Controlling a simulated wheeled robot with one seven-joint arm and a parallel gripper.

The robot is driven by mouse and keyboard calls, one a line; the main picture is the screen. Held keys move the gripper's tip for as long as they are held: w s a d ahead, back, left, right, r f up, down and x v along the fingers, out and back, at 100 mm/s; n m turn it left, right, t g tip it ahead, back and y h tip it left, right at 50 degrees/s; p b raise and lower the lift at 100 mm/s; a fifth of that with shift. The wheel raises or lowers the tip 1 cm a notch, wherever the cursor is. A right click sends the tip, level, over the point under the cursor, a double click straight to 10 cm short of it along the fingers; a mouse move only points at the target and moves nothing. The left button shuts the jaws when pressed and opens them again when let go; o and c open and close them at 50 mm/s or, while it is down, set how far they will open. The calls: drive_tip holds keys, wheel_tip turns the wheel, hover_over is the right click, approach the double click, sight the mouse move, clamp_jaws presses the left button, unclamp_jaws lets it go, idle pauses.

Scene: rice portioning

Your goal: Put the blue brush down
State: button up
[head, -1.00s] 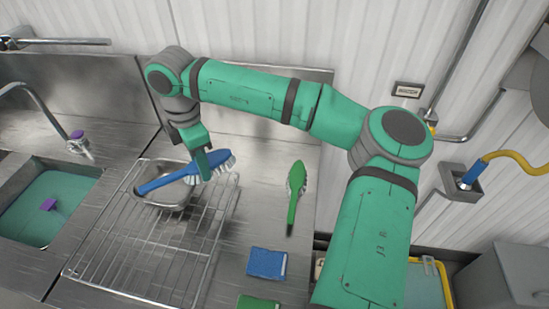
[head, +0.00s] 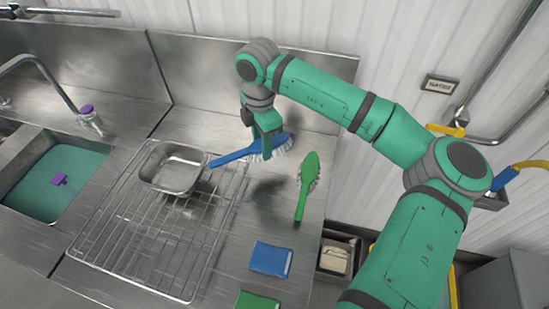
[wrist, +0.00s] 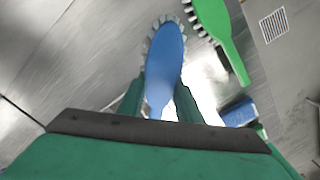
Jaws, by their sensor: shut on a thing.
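The blue brush (head: 251,149) has a long handle pointing left and white bristles at its right end. My gripper (head: 269,146) is shut on it and holds it above the steel counter, with a shadow below. The wrist view shows the blue brush (wrist: 165,60) between the two fingers of my gripper (wrist: 160,100). The handle's tip hangs near the steel pan's right edge in the head view; I cannot tell its height there.
A green brush (head: 307,185) lies on the counter just right of the blue one. A steel pan (head: 172,184) sits on a wire rack (head: 140,249) at left. A blue cloth (head: 270,259) and a green cloth (head: 257,301) lie in front. A sink (head: 66,208) is far left.

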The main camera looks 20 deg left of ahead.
sight(273, 152)
drive_tip(key=d+f, duration=0.1)
drive_tip(key=w+d+f, duration=0.1)
drive_tip(key=f, duration=0.1)
drive_tip(key=shift+d+f, duration=0.25)
drive_tip(key=shift+d, duration=0.1)
drive_tip(key=shift+w+d+f, duration=0.1)
drive_tip(key=shift+d+f, duration=0.05)
drive_tip(key=shift+f, duration=1.6)
drive_tip(key=shift+f, duration=0.6)
drive_tip(key=o, duration=1.2)
wheel_tip(273, 152, up, 13)
drive_tip(key=shift+r, duration=0.1)
